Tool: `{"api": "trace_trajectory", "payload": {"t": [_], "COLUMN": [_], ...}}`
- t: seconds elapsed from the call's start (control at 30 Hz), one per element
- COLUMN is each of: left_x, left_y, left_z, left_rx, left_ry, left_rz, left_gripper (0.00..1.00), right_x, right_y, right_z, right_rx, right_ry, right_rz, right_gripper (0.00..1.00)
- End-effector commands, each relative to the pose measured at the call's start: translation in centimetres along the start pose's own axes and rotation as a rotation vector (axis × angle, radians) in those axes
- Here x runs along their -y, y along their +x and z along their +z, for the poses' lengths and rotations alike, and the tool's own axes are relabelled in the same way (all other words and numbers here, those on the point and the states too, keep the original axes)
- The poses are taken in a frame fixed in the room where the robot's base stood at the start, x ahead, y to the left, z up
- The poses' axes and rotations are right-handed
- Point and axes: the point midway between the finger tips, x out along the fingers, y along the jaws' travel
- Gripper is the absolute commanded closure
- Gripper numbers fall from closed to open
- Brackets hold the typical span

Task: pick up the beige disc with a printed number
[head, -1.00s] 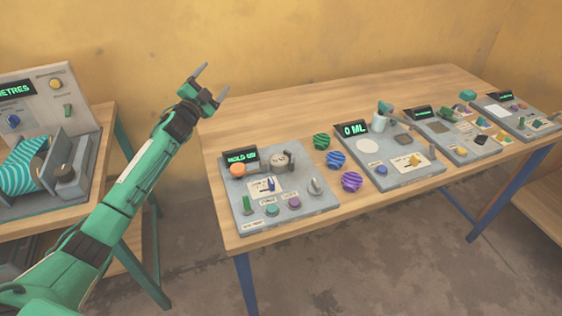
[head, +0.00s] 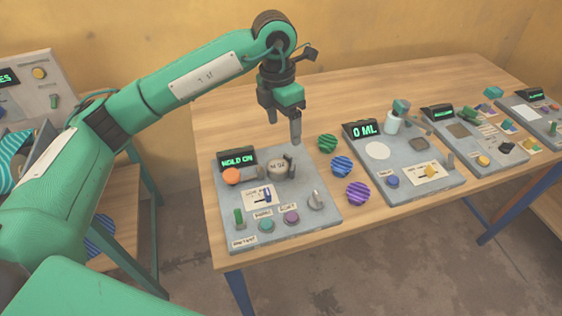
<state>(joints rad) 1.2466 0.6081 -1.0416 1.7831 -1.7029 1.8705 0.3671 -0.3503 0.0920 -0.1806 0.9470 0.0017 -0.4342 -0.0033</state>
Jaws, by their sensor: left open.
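The beige disc (head: 276,169) with a printed marking sits near the back of the nearest grey panel (head: 325,222), between grey upright parts. The small print is hard to read. My left gripper (head: 284,131) points down from above, behind and slightly right of the disc in the picture. Its fingers are open, with nothing between them. The fingertips appear apart from the disc; their exact height above it is hard to judge. My right gripper is not in view.
More panels stand further right.

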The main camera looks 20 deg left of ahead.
Motion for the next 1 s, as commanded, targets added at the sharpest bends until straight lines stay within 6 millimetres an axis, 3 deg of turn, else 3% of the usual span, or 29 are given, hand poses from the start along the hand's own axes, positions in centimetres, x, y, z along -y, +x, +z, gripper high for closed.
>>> {"api": "trace_trajectory", "payload": {"t": [0.17, 0.5, 0.87, 1.0], "left_x": [-1.0, -1.5, -1.8, -1.9], "left_y": [0.3, 6.5, 9.1, 11.1], "left_z": [-1.0, -1.4, -1.4, -1.4], "left_rx": [-0.052, -0.055, -0.051, -0.054], "left_ry": [-0.008, -0.008, -0.008, -0.008], "left_rz": [0.092, 0.09, 0.09, 0.089], "left_gripper": [0.24, 0.24, 0.24, 0.24], "right_x": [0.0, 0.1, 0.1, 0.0], "right_y": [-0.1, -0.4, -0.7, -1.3], "right_z": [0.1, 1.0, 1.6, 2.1], "right_rx": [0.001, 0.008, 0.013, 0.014], "right_ry": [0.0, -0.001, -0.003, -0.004], "right_rz": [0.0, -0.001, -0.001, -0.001], "right_gripper": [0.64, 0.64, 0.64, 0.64]}}
